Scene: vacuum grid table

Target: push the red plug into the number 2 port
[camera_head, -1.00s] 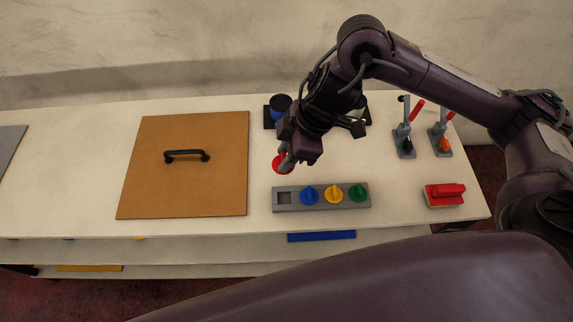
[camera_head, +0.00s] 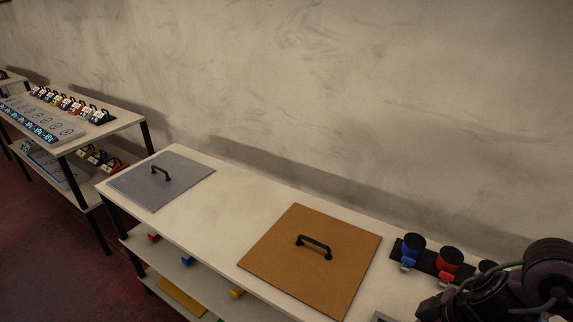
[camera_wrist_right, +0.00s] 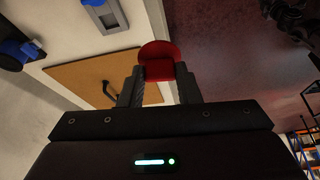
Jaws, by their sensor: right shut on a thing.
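The red plug (camera_wrist_right: 158,58) is gripped between the fingers of my right gripper (camera_wrist_right: 160,74) in the right wrist view. Its broad round end points away from the gripper. The grey port block (camera_wrist_right: 108,18) is partly in that view, up and left of the plug, with a blue plug (camera_wrist_right: 93,3) in it at the top edge. The red plug appears apart from the block. In the head view only a corner of the grey block (camera_head: 381,317) shows at the bottom edge, beside my right wrist. The right fingers are hidden there. Port numbers cannot be read. My left gripper is out of view.
A brown board with a black handle (camera_head: 345,255) lies left of my right wrist. A grey panel (camera_head: 190,180) lies farther left. Blue (camera_head: 413,245) and red (camera_head: 450,262) cups stand on a black base behind the wrist. Bare white table (camera_head: 240,205) lies between the panels.

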